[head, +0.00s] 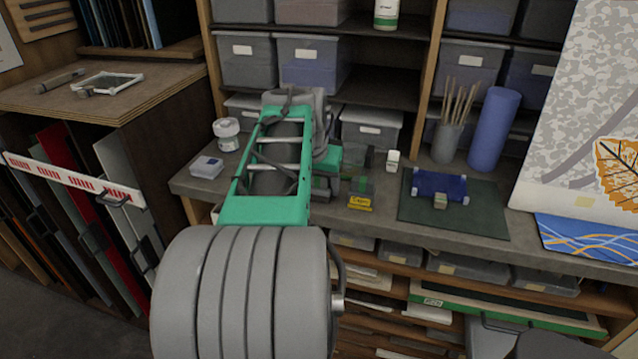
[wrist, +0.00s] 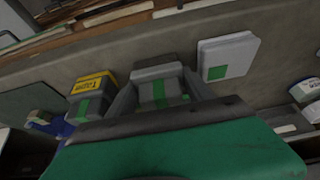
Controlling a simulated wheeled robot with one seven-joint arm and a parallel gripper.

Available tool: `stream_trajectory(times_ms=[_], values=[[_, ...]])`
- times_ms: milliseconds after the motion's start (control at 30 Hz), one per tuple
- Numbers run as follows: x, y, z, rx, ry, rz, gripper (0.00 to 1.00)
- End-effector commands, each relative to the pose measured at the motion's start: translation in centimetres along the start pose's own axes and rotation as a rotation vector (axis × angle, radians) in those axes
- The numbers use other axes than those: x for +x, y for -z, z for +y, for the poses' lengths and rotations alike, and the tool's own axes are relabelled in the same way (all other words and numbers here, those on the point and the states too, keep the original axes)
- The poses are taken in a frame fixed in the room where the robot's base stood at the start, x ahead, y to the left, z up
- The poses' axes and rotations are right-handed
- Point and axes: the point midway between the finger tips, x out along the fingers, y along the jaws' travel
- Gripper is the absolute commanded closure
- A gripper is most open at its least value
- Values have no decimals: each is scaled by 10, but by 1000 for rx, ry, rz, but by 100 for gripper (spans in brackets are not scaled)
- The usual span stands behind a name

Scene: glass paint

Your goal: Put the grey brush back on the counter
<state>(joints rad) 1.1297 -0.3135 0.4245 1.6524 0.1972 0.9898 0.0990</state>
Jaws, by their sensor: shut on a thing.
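A grey block-like thing with a green stripe (wrist: 158,88), apparently the grey brush, sits between the dark fingers of my gripper (wrist: 163,92) in the wrist view. The gripper is shut on it. My gripper (head: 340,185) is low over the grey counter (head: 385,218) in the head view, and my arm hides part of the counter. The held thing is hard to make out in the head view. I cannot tell whether it touches the counter.
A yellow-labelled block (head: 360,203) stands close beside the gripper. A white box (head: 207,167) and a white jar (head: 227,134) are left of my arm. A blue item (head: 438,184) lies on a dark green mat (head: 480,222) at right. Grey bins (head: 372,128) stand behind.

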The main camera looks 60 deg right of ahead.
Motion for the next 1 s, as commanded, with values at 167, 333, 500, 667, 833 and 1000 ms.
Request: stream_trajectory(times_ms=[167,333,500,667,833,1000], values=[[2,-1,0,0,0,0,33],[2,-1,0,0,0,0,19],[2,-1,0,0,0,0,19],[-5,1,0,0,0,2,19],[-38,2,-1,0,2,7,19],[-84,2,-1,-2,2,5,19]])
